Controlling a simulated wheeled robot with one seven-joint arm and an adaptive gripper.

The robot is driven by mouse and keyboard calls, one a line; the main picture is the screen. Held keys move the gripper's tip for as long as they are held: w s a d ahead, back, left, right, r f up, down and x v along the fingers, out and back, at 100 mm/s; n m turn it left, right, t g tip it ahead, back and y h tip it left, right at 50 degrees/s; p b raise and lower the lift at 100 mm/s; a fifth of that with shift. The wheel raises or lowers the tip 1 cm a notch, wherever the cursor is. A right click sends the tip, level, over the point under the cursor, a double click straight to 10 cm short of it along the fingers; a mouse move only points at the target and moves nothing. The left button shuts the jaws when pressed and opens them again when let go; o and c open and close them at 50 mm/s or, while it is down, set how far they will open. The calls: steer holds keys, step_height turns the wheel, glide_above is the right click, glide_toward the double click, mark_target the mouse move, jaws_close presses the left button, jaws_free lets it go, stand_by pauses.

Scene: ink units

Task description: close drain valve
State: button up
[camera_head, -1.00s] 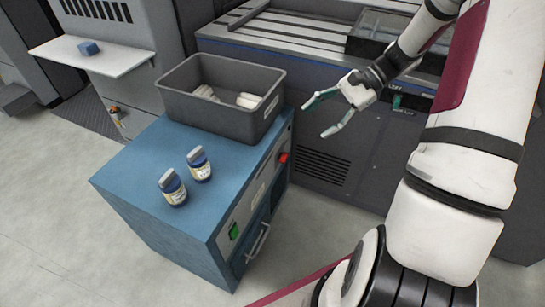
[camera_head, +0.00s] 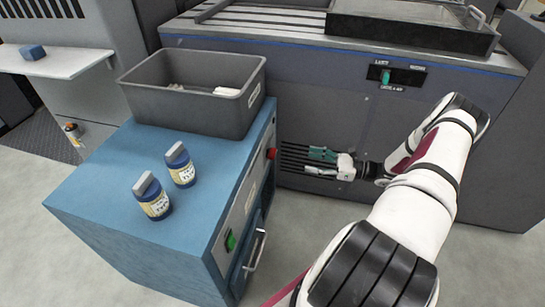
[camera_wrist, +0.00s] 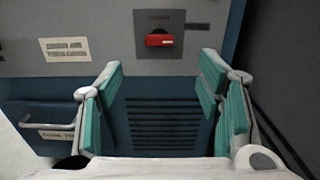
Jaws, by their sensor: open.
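A red valve handle (camera_wrist: 159,40) sits on a dark square plate on the grey side panel of the blue cabinet. In the wrist view it lies crosswise, above and beyond my fingertips. Its label is too blurred to read. In the head view it is a small red knob (camera_head: 271,154) near the cabinet's back end. My gripper (camera_head: 318,163) is open and empty, to the right of the cabinet, with its fingers pointing left towards that panel. In the wrist view my gripper (camera_wrist: 162,66) has its two green-padded fingers spread wide, apart from the handle.
A large grey machine (camera_head: 330,100) stands behind my gripper.

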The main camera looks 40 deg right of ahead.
mark_target(271, 153)
steer(key=b+x, duration=0.3)
steer(key=x, duration=1)
steer(key=shift+a, duration=0.15)
steer(key=c, duration=1.2)
